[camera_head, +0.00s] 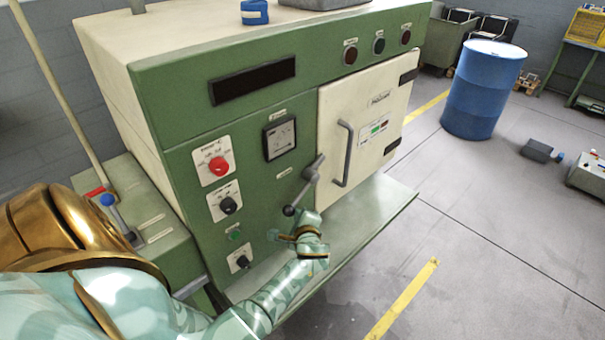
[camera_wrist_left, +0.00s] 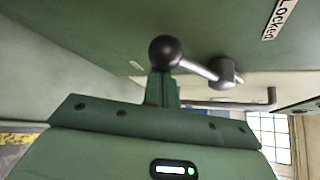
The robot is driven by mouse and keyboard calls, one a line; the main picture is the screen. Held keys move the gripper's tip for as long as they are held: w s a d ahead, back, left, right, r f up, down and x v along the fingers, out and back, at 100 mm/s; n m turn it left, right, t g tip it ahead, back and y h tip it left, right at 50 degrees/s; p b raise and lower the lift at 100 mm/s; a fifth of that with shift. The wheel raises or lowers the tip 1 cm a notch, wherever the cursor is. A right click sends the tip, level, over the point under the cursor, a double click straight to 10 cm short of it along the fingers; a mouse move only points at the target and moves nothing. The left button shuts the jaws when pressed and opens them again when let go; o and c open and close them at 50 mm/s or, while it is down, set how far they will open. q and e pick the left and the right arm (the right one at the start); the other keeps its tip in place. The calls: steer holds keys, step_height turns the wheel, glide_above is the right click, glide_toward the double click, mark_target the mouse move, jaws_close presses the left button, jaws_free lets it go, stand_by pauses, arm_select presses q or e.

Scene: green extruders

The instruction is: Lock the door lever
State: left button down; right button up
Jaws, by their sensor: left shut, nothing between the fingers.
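The door lever is a grey rod (camera_head: 302,190) with a black ball knob (camera_head: 289,210), on a pivot beside the left edge of the cream door (camera_head: 375,115). The door looks closed. The lever slants down and left from its pivot. In the left wrist view the ball (camera_wrist_left: 165,51) shows just beyond my fingertips, with the rod running right to a grey hub (camera_wrist_left: 228,72). My left gripper (camera_head: 308,220) is shut and empty, just below and right of the ball; I cannot tell whether it touches. My right gripper is not in view.
The green machine panel (camera_head: 240,150) carries knobs and a gauge (camera_head: 280,137). A grey door handle (camera_head: 344,155) stands out right of the lever. A green shelf (camera_head: 375,215) juts out below.

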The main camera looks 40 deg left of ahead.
arm_select(q)
steer(key=r+g+p, duration=0.1)
steer(key=p, duration=0.1)
steer(key=s+r+m+p, duration=0.1)
steer(key=p, duration=0.1)
steer(key=r+m+g+p, duration=0.1)
steer(key=r+p, duration=0.1)
steer(key=shift+s+r+g+h+p, duration=0.1)
steer(key=shift+s+g+h+p, duration=0.2)
steer(key=shift+h+p, duration=0.1)
steer(key=shift+s+r+p, duration=0.1)
steer(key=shift+r+p, duration=0.45)
steer(key=shift+p, duration=0.45)
steer(key=shift+a, duration=0.1)
